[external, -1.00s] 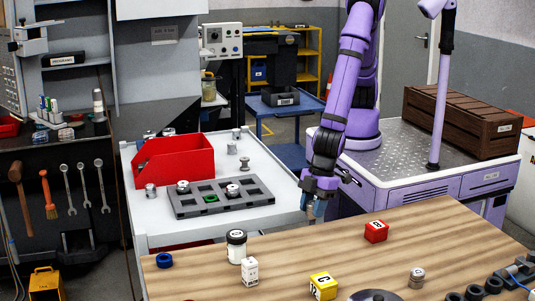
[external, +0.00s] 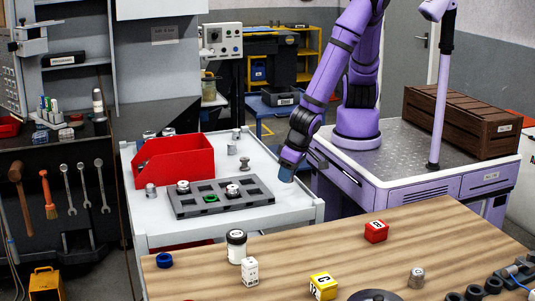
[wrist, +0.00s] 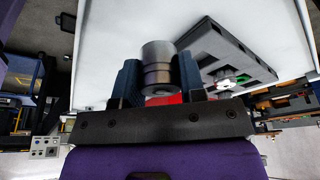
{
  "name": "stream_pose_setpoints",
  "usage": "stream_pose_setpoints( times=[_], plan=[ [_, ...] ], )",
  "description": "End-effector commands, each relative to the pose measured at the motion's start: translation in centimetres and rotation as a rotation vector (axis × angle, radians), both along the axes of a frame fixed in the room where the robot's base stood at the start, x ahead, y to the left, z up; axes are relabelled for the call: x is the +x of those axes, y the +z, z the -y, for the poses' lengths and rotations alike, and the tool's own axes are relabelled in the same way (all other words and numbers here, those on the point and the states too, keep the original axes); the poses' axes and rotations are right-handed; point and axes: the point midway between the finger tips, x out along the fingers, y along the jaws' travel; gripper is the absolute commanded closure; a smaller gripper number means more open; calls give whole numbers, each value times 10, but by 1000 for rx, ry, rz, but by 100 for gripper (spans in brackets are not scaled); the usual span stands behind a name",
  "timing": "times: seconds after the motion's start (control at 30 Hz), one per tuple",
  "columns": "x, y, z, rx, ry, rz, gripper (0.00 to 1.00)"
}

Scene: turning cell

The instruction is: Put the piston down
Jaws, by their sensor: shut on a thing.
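My gripper (wrist: 158,82) is shut on a grey metal piston (wrist: 158,62), a short cylinder with grooves, gripped between the two dark blue fingers in the wrist view. In the external view my gripper (external: 287,172) is at the right end of the white table (external: 285,203), pointing down and left. The held piston cannot be made out there, and its height above the table is hard to tell. A grey tray with square pockets (external: 240,203) lies on the table to the left of my gripper.
A red bin (external: 180,160) stands behind the tray, and a loose piston (external: 245,163) stands between tray and gripper. Bare white surface lies around the tray's right side. A wooden table (external: 330,250) with small boxes and jars is in front.

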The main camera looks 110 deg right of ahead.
Motion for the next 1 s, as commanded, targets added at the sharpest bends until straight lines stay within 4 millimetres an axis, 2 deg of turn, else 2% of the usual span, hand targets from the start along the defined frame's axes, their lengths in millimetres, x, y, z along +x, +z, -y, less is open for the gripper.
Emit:
stream_pose_setpoints(
  times=[0.03, 0.43, 0.83, 0.87, 0.97, 1.0],
  plan=[
    [0, -8, 1, -3, -2, -2, 88],
    [0, -49, 1, -3, 2, -3, 88],
    [0, -54, 0, 0, 3, 0, 88],
    [0, -55, 0, 0, 4, 0, 60],
    [0, -54, 0, 0, 4, 0, 37],
    [0, -54, 0, 0, 4, 0, 37]
  ],
)
